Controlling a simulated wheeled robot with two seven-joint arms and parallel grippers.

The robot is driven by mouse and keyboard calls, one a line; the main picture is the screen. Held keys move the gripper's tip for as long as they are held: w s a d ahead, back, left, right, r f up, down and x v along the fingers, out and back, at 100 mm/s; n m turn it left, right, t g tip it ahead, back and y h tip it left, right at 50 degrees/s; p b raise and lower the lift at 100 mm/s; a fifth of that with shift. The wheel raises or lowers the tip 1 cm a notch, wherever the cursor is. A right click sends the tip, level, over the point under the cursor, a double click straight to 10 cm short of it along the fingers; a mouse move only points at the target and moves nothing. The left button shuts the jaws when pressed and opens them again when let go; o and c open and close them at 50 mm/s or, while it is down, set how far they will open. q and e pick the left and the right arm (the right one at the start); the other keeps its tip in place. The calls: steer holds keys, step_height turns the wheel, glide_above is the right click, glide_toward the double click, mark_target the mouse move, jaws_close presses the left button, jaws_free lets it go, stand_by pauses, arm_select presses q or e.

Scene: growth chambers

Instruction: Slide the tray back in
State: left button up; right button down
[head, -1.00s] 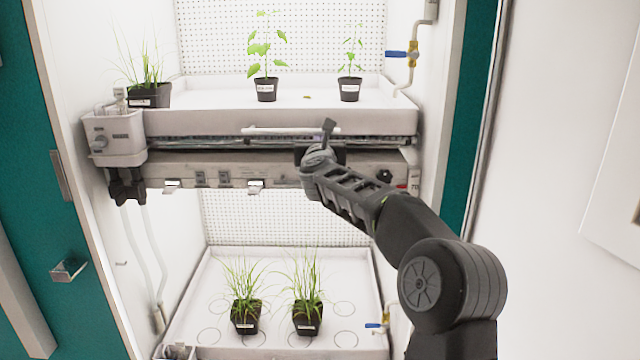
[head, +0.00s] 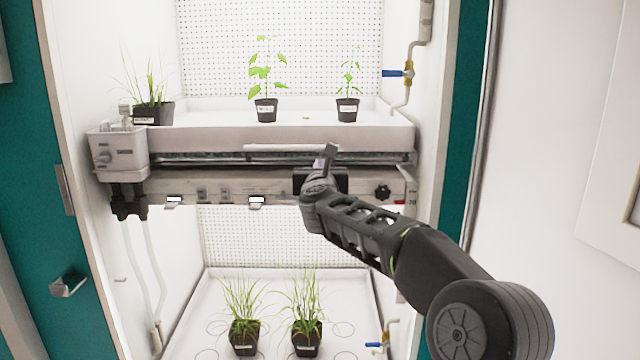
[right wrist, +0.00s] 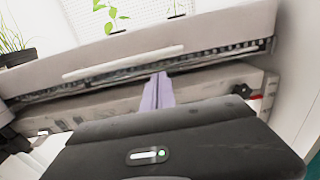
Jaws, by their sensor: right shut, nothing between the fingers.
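The white upper tray (head: 220,138) lies on the upper shelf of the chamber, with a pale bar handle (head: 290,148) along its lower front. Three potted plants stand on it. A dark gap with rail parts runs under the tray. My right gripper (head: 330,152) is shut and empty, its fingertips at the handle's right end. In the right wrist view, the closed fingers (right wrist: 158,92) point at the tray front just below the handle (right wrist: 122,62); I cannot tell whether they touch it. How far the tray sticks out is unclear. My left gripper is out of view.
A white box (head: 120,155) with hoses sits at the shelf's left front corner. A dark knob (head: 382,192) is on the shelf beam at right. A blue-handled valve (head: 398,73) is on the right wall. Below, a lower tray (head: 205,320) holds two grass pots.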

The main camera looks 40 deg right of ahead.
steer(key=b+v, duration=0.1)
steer(key=v, duration=0.5)
steer(key=shift+r, duration=0.15)
